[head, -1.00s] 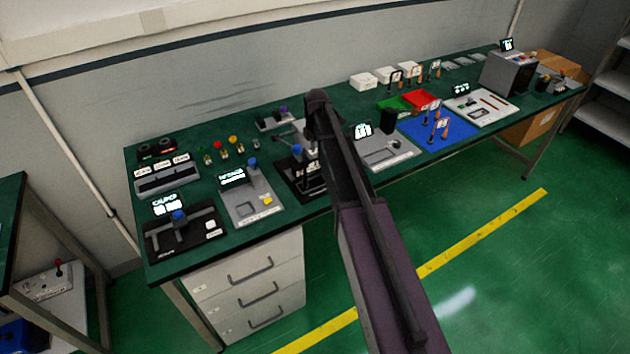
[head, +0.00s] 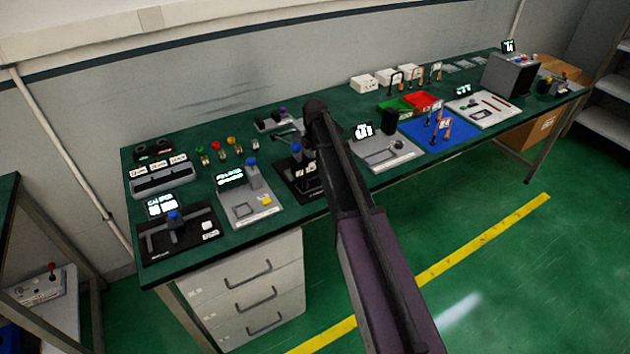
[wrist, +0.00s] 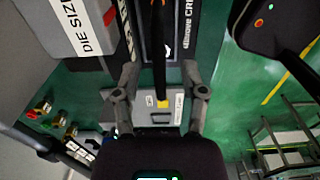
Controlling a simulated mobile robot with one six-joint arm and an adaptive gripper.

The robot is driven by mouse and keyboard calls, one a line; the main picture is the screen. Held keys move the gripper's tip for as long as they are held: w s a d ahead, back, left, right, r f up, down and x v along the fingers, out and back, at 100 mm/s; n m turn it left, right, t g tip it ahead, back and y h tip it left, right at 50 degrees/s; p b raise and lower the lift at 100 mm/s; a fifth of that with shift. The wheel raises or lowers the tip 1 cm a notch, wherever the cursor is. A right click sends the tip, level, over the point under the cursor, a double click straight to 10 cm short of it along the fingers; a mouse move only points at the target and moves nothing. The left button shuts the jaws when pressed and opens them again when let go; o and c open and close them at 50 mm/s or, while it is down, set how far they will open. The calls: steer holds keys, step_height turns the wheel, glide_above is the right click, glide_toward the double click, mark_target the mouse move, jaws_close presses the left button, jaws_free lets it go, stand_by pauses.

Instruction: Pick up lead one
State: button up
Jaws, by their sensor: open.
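Several small leads with white tags and black and orange parts show in the head view. Some stand on the blue mat (head: 413,130), such as one lead (head: 446,129). Others stand behind, such as another lead (head: 397,82), near the white boxes. The tags are too small to read, so I cannot tell which is lead one. In the wrist view my gripper (wrist: 159,76) is open, with its two fingers apart. A dark upright bar (wrist: 158,40) shows between and beyond them; I see no lead held. In the head view my arm hides the gripper.
A black press (head: 300,180) stands by my arm over the bench (head: 290,205). Green and red trays (head: 424,100) lie behind the mat. Green floor (head: 520,270) in front is clear.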

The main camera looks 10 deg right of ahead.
jaws_close()
steer(key=shift+r, duration=0.15)
stand_by(0.5)
step_height(320, 180, up, 3)
steer(key=p, duration=0.3)
steer(key=shift+r+p, duration=0.15)
steer(key=shift+p, duration=0.15)
steer(key=s+r+p, duration=0.1)
steer(key=s, duration=1.5)
steer(key=shift+r, duration=0.2)
steer(key=shift+a, duration=0.1)
